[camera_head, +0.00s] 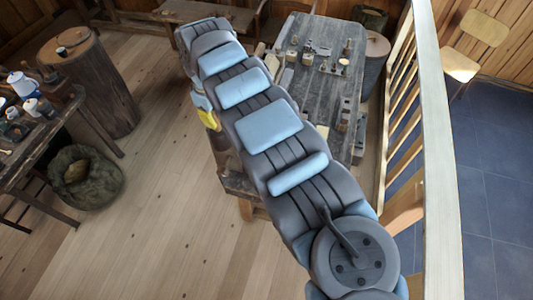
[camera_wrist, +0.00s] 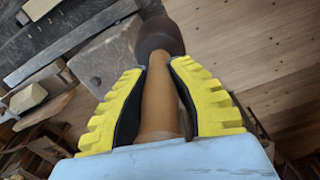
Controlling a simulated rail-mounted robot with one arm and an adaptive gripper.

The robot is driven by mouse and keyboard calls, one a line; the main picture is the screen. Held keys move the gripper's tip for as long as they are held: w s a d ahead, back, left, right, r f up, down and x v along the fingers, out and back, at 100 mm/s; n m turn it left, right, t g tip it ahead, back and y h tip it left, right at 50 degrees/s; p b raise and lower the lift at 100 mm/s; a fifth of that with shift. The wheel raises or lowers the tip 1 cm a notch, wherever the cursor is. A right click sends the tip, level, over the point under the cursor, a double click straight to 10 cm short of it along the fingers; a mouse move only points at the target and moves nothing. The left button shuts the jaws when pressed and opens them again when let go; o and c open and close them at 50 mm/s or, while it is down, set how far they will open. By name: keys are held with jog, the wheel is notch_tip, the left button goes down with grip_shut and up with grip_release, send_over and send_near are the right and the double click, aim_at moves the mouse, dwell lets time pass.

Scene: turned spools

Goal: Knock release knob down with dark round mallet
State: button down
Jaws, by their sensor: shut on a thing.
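My gripper (camera_wrist: 158,75) has its two yellow fingers shut on the tan wooden handle (camera_wrist: 160,105) of the mallet in the wrist view. The mallet's dark round head (camera_wrist: 160,37) sticks out beyond the fingertips. In the head view only a yellow part of my gripper (camera_head: 208,118) shows, beside the left edge of the workbench; my arm hides the rest and the mallet. I cannot make out the release knob for certain in either view. A grey block (camera_wrist: 108,58) lies behind the left finger in the wrist view, partly covered.
The dark workbench (camera_head: 330,80) carries several small turned pieces and blocks. My arm crosses in front of its left side. A side table (camera_head: 40,140) with jars and a stump (camera_head: 95,85) stand left. A pale railing (camera_head: 440,150) runs along the right.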

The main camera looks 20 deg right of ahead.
jog(key=s+d+f+n+b, duration=0.3)
jog(key=d+f+n, duration=0.4)
jog(key=f+n, duration=0.3)
jog(key=s+d+f+n+b, duration=0.3)
jog(key=d+f+n, duration=0.4)
jog(key=f+n, duration=0.3)
jog(key=shift+f+b, duration=0.75)
jog(key=shift+f, duration=0.7)
notch_tip(320, 180, down, 4)
jog(key=shift+s+a+r+b, duration=0.15)
jog(key=shift+r+b, duration=0.05)
jog(key=shift+b, duration=0.55)
